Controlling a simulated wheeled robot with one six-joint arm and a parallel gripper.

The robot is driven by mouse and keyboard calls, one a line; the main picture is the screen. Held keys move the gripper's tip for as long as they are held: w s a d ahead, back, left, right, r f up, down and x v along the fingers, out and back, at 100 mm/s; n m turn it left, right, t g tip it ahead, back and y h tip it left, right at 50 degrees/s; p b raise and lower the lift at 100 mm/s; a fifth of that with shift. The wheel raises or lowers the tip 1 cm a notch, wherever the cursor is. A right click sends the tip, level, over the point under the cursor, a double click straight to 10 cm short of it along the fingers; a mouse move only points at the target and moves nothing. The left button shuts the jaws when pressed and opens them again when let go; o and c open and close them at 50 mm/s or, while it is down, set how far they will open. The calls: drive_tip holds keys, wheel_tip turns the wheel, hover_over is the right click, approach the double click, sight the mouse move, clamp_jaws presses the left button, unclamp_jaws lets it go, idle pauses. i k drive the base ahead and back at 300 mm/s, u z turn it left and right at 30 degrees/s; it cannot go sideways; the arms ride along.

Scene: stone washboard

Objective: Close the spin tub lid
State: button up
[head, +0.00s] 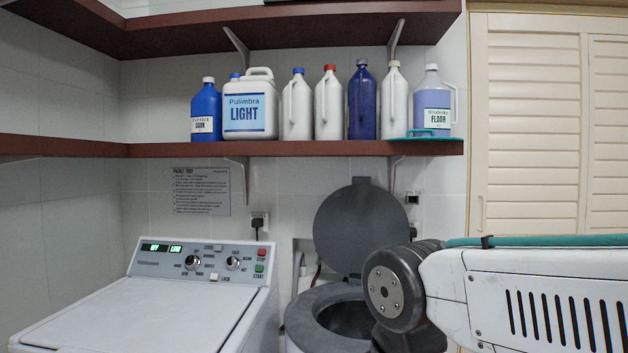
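The spin tub lid (360,226) is a round dark grey disc with a small tab on its top edge. It stands open, tilted up at the back of the spin tub (306,311). The tub's grey rim surrounds a dark round opening, seen in front of and below the lid. My arm comes in from the right, and its dark joint covers the right side of the tub and the lid's lower right edge. My gripper itself is not in view, so its state and distance to the lid are hidden.
A white washing machine (140,317) with a control panel (201,261) stands left of the tub. A brown shelf (290,149) with several bottles runs above the lid. A wall socket (260,220) is behind. Louvred shutters (530,130) are at the right.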

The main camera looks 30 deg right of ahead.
sight(356, 221)
drive_tip(key=u, duration=0.05)
drive_tip(key=i, duration=0.8)
drive_tip(key=z, duration=0.65)
drive_tip(key=i, duration=0.6)
drive_tip(key=z, duration=0.55)
